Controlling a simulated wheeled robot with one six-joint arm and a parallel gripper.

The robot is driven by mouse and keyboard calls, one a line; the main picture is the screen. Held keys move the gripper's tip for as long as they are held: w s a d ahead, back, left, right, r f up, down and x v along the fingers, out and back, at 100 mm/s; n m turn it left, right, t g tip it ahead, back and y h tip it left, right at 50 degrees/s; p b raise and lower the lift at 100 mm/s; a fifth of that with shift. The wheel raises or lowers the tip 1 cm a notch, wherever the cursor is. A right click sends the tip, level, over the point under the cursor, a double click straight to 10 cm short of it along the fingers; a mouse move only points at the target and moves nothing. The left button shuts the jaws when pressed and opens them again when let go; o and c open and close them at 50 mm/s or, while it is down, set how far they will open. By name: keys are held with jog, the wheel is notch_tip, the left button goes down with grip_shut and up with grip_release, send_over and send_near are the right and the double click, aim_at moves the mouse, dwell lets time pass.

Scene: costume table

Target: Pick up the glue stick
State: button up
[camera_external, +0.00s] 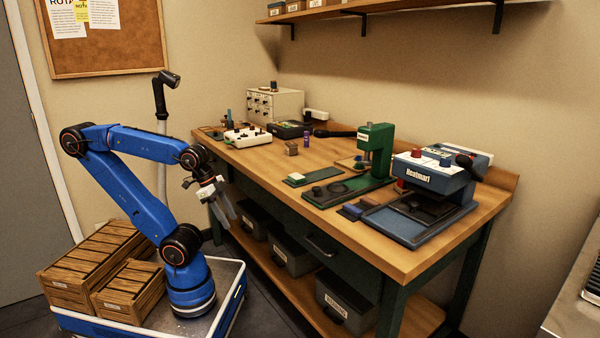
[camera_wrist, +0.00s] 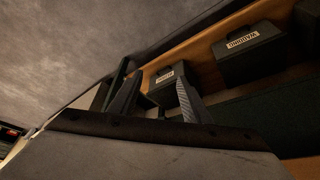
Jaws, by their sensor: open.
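A small upright purple stick (camera_external: 306,138), which looks like the glue stick, stands towards the back of the wooden table (camera_external: 250,160). It is too small to read any label, and I cannot make it out in the wrist view. My gripper (camera_external: 228,211) is open and empty, pointing down in front of the table's near left edge, below the tabletop and well apart from the stick. Its two fingers also show in the wrist view (camera_wrist: 160,90), with the table's lower shelf and bins beyond them.
A white box with knobs (camera_external: 248,136) and a brown block (camera_external: 291,149) stand near the stick. A green press (camera_external: 375,150) and a blue heat press (camera_external: 435,175) stand to the right. Dark bins (camera_external: 292,254) fill the lower shelf. A wall shelf (camera_external: 330,10) hangs above.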

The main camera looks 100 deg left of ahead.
jog(key=w+a+r+n+y, duration=0.1)
jog(key=a+r+n+y, duration=0.1)
jog(key=a+r, duration=0.45)
notch_tip(320, 180, up, 26)
jog(key=n+g+h, duration=0.2)
jog(key=n+g, duration=0.3)
jog(key=n, duration=1)
send_over(307, 146)
jog(key=a, duration=0.1)
jog(key=f, duration=1.7)
jog(key=shift+s+a, duration=0.15)
jog(key=shift+s, duration=0.05)
grip_shut()
